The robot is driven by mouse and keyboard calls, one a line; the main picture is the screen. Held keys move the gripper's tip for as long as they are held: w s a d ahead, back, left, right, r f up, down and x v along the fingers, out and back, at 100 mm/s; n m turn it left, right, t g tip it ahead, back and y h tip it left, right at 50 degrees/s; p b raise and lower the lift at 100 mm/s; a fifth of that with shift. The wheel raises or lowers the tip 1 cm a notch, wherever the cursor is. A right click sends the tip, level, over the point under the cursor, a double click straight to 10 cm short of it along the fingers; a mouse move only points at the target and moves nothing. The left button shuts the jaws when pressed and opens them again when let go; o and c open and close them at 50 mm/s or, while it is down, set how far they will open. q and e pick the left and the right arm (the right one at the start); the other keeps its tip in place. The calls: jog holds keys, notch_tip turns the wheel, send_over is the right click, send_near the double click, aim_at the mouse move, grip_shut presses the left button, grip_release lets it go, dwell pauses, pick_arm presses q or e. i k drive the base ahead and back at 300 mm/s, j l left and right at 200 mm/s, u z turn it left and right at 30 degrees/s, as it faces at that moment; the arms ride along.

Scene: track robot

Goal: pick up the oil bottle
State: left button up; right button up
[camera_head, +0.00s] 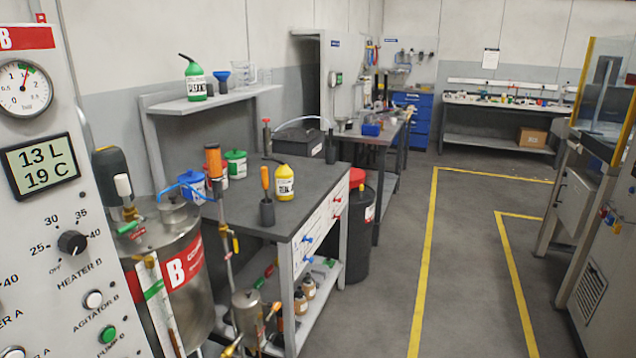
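Two spouted bottles could be the oil bottle; their labels are too small to read. A yellow bottle (284,184) with a dark spout and a pale label stands upright on the dark workbench top (325,172), near its middle. Neither of my grippers shows in the head view.
An orange-handled tool in a dark holder (267,212) stands left of the yellow bottle. White-and-coloured tubs (236,164) sit behind it. A metal tank (180,265) and a control panel (60,220) fill the left front.

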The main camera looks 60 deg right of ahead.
aim_at(284, 176)
jog(key=z, duration=1.65)
jog(key=i+l+u, duration=0.15)
jog(key=u, duration=0.3)
jog(key=i+l+u, duration=0.15)
jog(key=l+u, duration=0.15)
jog(key=u, duration=0.2)
